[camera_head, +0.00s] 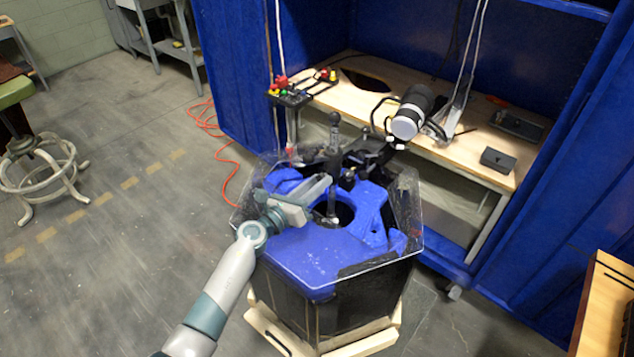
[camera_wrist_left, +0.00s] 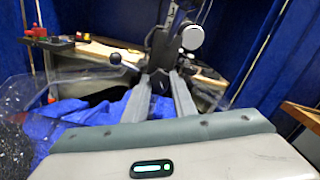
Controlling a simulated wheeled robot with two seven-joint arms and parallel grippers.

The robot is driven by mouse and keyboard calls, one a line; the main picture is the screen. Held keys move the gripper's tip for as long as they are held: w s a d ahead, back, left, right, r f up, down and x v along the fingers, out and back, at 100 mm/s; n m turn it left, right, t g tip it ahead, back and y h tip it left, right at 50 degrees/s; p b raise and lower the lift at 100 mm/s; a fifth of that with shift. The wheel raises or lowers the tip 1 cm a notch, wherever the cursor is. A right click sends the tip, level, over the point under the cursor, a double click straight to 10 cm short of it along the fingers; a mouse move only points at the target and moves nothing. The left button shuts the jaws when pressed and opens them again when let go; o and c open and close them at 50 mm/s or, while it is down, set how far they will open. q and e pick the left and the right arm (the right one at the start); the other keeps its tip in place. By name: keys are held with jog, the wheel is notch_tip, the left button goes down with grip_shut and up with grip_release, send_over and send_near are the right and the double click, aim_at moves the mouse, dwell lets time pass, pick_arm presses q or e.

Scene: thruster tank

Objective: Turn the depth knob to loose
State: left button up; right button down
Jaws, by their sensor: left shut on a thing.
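My left gripper (camera_head: 326,184) reaches in from the left over the blue-topped tank (camera_head: 312,255). In the left wrist view its two fingers (camera_wrist_left: 161,82) point at the motor's dark bracket and are closed on a small dark part between their tips, which seems to be the depth knob (camera_wrist_left: 159,76). The fingers hide most of the knob, so its turn position cannot be read. The trolling motor's black bracket and tiller handle (camera_head: 334,135) stand at the tank's back edge, with the shaft dropping into the opening. My right gripper is not in view.
A clear, many-sided rim (camera_head: 412,215) surrounds the tank top. Blue curtains stand at the back and right. An orange cord (camera_head: 228,158) lies on open floor at left.

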pick_arm(q)
jog(key=o, duration=1)
jog(key=shift+o, duration=0.2)
jog(key=v, duration=0.9)
jog(key=shift+s+a+f, duration=0.1)
jog(key=v, duration=0.7)
jog(key=shift+b, duration=0.3)
jog(key=shift+s+a, duration=0.35)
jog(key=shift+s, duration=0.1)
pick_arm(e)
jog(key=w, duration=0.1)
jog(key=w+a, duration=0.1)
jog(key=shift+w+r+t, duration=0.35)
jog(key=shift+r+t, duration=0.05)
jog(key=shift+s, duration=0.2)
